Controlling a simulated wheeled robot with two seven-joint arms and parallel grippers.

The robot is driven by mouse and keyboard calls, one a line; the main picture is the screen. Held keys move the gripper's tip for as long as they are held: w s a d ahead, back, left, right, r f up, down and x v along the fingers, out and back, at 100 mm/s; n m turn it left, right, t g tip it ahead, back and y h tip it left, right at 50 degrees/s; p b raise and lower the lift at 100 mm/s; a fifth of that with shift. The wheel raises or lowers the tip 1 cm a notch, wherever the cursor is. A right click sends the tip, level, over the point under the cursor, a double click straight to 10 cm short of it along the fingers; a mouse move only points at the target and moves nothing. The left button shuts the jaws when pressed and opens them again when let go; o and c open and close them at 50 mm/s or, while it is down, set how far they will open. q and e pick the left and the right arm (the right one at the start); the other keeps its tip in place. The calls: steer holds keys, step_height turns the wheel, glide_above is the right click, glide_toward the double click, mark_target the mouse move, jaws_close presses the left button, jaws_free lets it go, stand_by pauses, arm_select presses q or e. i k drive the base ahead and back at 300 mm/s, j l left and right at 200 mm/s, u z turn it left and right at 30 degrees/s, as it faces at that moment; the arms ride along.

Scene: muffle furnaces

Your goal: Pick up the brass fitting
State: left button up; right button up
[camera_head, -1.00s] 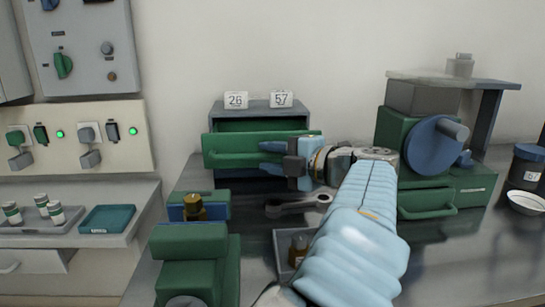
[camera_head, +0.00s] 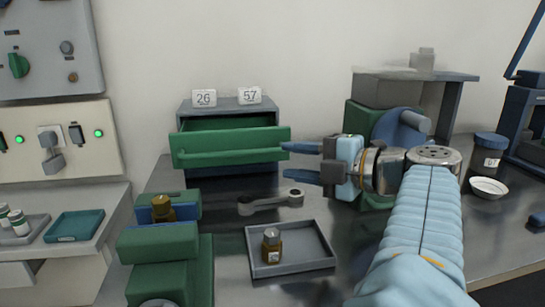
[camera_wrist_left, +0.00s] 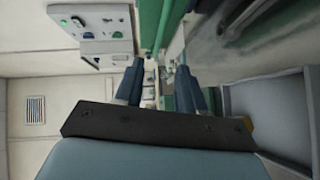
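The brass fitting (camera_head: 162,208) sits upright at the blue jaws of the green vise (camera_head: 160,243) at the lower left of the head view. I cannot tell whether the jaws press on it. My left gripper (camera_head: 286,161) is open and empty, with its blue fingers apart and pointing left, near the right end of the green drawer front. It is well right of the fitting and apart from it. In the left wrist view the two fingers (camera_wrist_left: 160,78) are also apart with nothing held, and I cannot make out the fitting there. My right gripper is not in view.
The green drawer (camera_head: 230,147) stands open below tags 26 and 57. A wrench (camera_head: 270,202) lies before it. A grey tray (camera_head: 310,262) holds a brown bottle (camera_head: 271,246). A green machine with a blue wheel (camera_head: 400,128) stands at right, with a white dish (camera_head: 488,187) beyond.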

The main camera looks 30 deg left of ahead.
mark_target(169, 216)
steer(key=k, duration=2)
